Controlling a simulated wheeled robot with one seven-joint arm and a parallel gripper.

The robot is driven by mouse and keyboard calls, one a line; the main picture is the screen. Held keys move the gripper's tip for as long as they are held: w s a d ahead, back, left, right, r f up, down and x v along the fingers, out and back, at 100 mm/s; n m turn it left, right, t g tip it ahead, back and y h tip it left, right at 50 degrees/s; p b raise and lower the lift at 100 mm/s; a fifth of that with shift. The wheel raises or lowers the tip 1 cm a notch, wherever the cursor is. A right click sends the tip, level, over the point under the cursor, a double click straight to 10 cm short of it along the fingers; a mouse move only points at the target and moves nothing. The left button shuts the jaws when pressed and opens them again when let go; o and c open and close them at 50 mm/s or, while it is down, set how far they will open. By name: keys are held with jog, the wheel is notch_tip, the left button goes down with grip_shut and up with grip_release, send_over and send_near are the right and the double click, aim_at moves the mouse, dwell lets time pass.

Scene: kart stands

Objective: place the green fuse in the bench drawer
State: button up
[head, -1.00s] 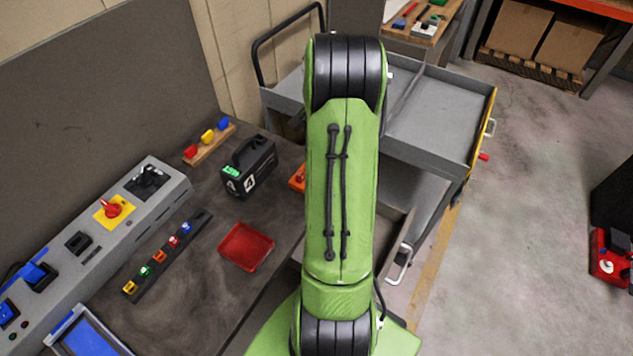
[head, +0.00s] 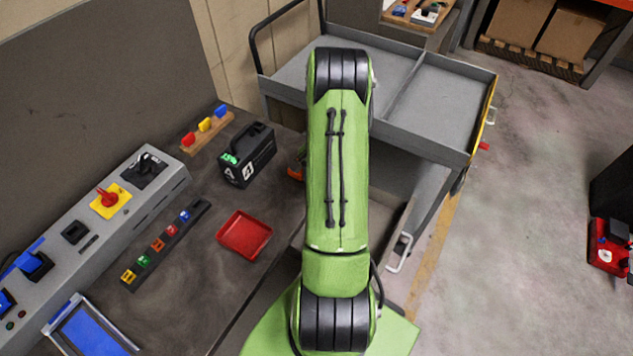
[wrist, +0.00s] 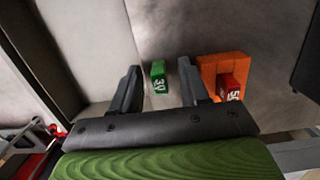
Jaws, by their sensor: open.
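In the wrist view a small green fuse (wrist: 157,76) marked 30 lies on a grey surface. My gripper (wrist: 160,72) is open, with one finger on each side of the fuse and gaps between. An orange block-shaped holder (wrist: 208,66) with a red fuse (wrist: 230,88) marked 50 is just right of the right finger. I cannot tell whether the grey surface is the drawer floor. In the head view the open bench drawer (head: 404,213) shows partly beside my arm, which hides my gripper. Another green fuse (head: 143,261) stands in a dark rack.
The bench holds a red tray (head: 245,250), a black case (head: 249,165), a wooden strip of coloured pieces (head: 190,149) and a grey control box (head: 140,205). A grey cart (head: 440,95) stands behind the drawer.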

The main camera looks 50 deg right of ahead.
grip_shut()
jog(key=shift+r, duration=0.3)
notch_tip(320, 180, up, 9)
jog(key=shift+f+p, duration=0.1)
jog(key=shift+p, duration=0.3)
jog(key=s+f+b, duration=0.3)
jog(key=f+b, duration=0.1)
jog(key=f, duration=0.3)
jog(key=s+a+f+b, duration=0.1)
jog(key=s+f+b, duration=0.2)
jog(key=f, duration=0.4)
jog(key=s+f+b, duration=0.3)
jog(key=f+b, duration=0.3)
jog(key=f, duration=0.2)
jog(key=shift+a, duration=0.4)
jog(key=shift+r, duration=0.15)
